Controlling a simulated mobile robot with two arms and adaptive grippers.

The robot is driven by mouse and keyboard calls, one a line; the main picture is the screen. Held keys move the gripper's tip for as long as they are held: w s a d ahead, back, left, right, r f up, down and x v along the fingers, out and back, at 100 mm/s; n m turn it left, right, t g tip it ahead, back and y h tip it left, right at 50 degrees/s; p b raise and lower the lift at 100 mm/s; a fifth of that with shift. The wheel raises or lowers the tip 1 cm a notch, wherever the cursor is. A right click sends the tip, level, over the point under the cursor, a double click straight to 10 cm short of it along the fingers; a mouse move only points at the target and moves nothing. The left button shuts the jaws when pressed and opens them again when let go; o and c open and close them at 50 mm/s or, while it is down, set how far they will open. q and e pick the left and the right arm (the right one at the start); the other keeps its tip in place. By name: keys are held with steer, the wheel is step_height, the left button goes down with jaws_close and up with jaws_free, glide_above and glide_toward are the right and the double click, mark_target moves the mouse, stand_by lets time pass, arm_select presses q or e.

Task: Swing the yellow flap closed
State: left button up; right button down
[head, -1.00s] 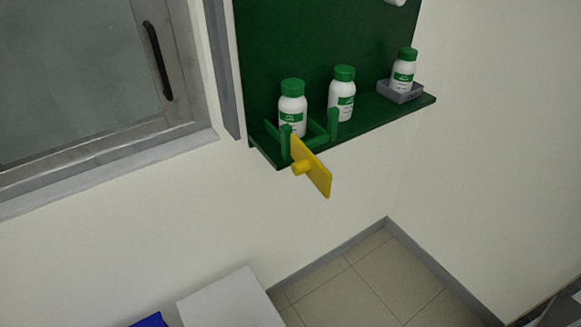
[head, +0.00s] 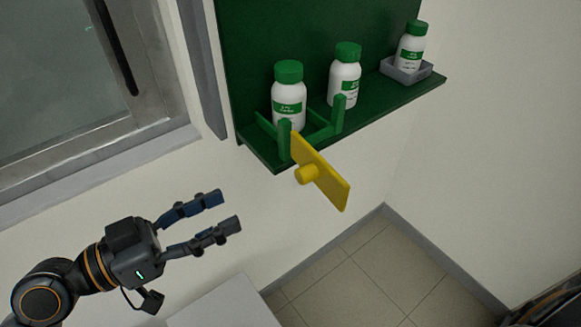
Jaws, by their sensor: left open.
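The yellow flap (head: 328,183) stands swung outward from the front of the green shelf, joined near the left green post (head: 284,140). A round yellow knob (head: 306,174) sticks out from its left face. My left gripper (head: 232,211) is open and empty, below and to the left of the flap, apart from it. Its two fingers point right toward the flap. My right gripper is not in view.
The green shelf (head: 398,92) carries two white bottles with green caps, the left one (head: 289,102) behind the posts, the other (head: 344,80) beside it. A third bottle (head: 411,48) stands in a grey tray (head: 393,72). A window frame (head: 150,128) is at left; a light box top (head: 222,306) lies below.

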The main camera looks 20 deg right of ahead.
mark_target(298, 177)
arm_select(q)
steer(key=p+x, duration=0.2)
steer(key=x, duration=0.2)
steer(key=p+x, duration=0.2)
steer(key=x, duration=0.2)
steer(key=p+x, duration=0.2)
steer(key=x, duration=0.2)
steer(key=shift+s+d+r, duration=0.1)
steer(key=shift+d+r, duration=0.15)
steer(key=shift+d, duration=0.15)
steer(key=shift+d+f+p, duration=0.1)
steer(key=shift+d+p, duration=0.3)
steer(key=shift+d, duration=0.15)
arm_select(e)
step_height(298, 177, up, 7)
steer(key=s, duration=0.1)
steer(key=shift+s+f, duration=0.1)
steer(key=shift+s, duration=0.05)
arm_select(q)
jaws_close()
